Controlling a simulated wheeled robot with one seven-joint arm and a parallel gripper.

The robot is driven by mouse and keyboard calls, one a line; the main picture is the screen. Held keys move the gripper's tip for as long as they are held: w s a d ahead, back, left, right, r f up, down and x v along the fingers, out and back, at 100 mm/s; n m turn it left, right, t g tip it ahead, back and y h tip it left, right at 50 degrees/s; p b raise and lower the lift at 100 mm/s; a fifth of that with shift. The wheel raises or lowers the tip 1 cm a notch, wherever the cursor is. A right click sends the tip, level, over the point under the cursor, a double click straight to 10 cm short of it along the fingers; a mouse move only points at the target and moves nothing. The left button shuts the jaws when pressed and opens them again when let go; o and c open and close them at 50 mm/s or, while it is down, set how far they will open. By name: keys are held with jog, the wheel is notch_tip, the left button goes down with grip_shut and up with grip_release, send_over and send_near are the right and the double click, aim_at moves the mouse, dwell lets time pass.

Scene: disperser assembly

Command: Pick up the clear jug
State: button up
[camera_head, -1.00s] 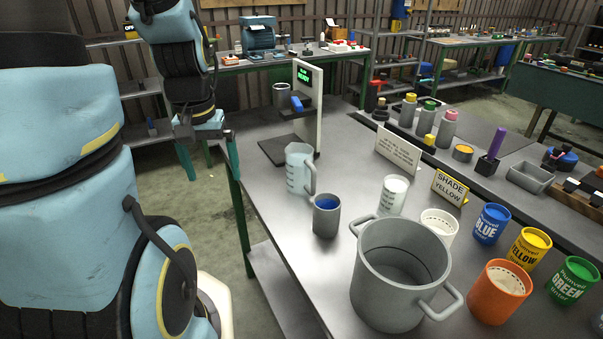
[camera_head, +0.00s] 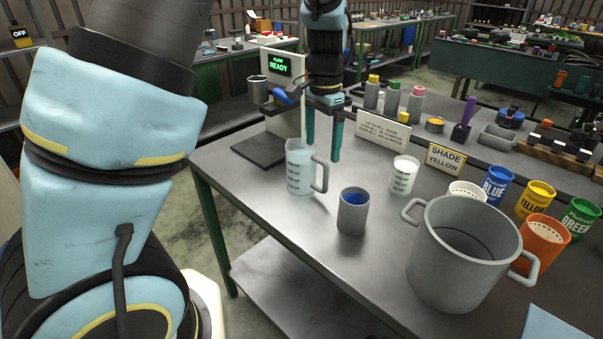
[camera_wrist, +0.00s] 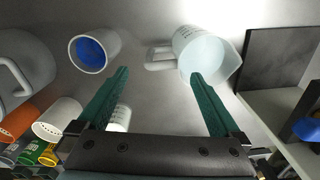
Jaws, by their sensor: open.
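The clear jug (camera_head: 300,168) stands upright on the metal table, with its handle to the right in the head view. It holds pale contents and carries dark printed markings. My gripper (camera_head: 322,152) points down with its two green fingers apart, above and just behind the jug. In the wrist view my gripper (camera_wrist: 160,85) is open and nothing is between the fingers. There the jug (camera_wrist: 207,58) lies beyond the right fingertip, which overlaps its body in the picture, with the handle towards the middle. I cannot tell whether that finger touches it.
A grey cup with blue contents (camera_head: 353,212) and a white marked beaker (camera_head: 403,176) stand near the jug. A large grey pot (camera_head: 450,262) is to the right. A dispenser with a green screen (camera_head: 284,68) stands behind left. Coloured tins stand at the right.

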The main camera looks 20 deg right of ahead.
aim_at(308, 172)
notch_tip(308, 172, down, 11)
jog(key=p, duration=0.3)
jog(key=shift+r, duration=0.2)
grip_shut()
dwell(0.9)
jog(key=shift+w, duration=0.1)
